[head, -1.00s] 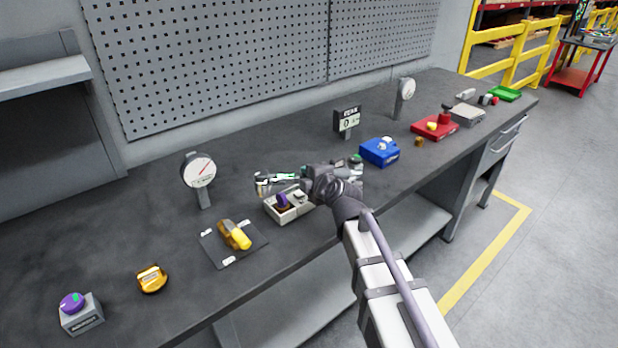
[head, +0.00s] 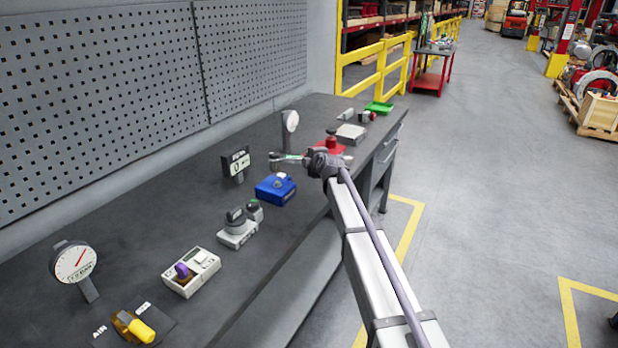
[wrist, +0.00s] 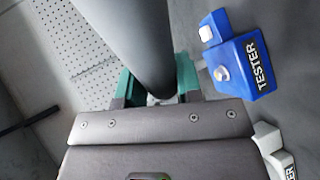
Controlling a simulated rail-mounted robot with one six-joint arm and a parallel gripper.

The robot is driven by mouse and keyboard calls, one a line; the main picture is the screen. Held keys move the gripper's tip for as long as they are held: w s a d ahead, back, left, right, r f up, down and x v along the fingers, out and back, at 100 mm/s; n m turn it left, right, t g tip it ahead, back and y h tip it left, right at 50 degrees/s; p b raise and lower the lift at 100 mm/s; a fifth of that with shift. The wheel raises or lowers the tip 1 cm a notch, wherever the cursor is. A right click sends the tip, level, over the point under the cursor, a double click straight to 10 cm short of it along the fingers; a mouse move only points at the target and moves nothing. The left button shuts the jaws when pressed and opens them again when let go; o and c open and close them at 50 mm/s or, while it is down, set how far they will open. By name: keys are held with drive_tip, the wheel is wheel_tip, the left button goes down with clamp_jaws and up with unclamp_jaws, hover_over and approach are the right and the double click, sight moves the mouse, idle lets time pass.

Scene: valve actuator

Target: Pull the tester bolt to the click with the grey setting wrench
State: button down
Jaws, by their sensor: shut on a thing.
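The blue tester block (head: 276,190) sits on the bench in the middle of the head view, with a pale bolt head (head: 281,179) on top. In the wrist view the tester (wrist: 240,62), lettered TESTER, lies right of my gripper, with two pale round or hexagonal heads on it. My gripper (wrist: 155,88) has green fingers shut on a thick grey cylinder, which appears to be the grey setting wrench (wrist: 135,40). The cylinder runs up out of the wrist view and its far end is hidden. It is apart from the tester in the picture.
A white base with a dark knob (head: 237,233) and a white tray with a purple knob (head: 191,271) stand nearer. A sign on a post (head: 236,164) and a round gauge (head: 290,122) stand behind. A red block (head: 330,148) is partly behind my arm.

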drive_tip(key=shift+w+d, duration=0.1)
drive_tip(key=shift+w, duration=0.75)
drive_tip(key=shift+s+r, duration=0.15)
wheel_tip(320, 180, down, 5)
drive_tip(key=b, duration=0.4)
drive_tip(key=shift+b, duration=0.4)
drive_tip(key=shift+f+b, duration=1.05)
drive_tip(key=shift+f, duration=0.05)
idle(0.4)
drive_tip(key=shift+s, duration=0.1)
drive_tip(key=shift+s+m+t+h, duration=0.4)
drive_tip(key=shift+s+m+h, duration=0.7)
drive_tip(key=shift+m+h, duration=0.15)
drive_tip(key=shift+s, duration=0.15)
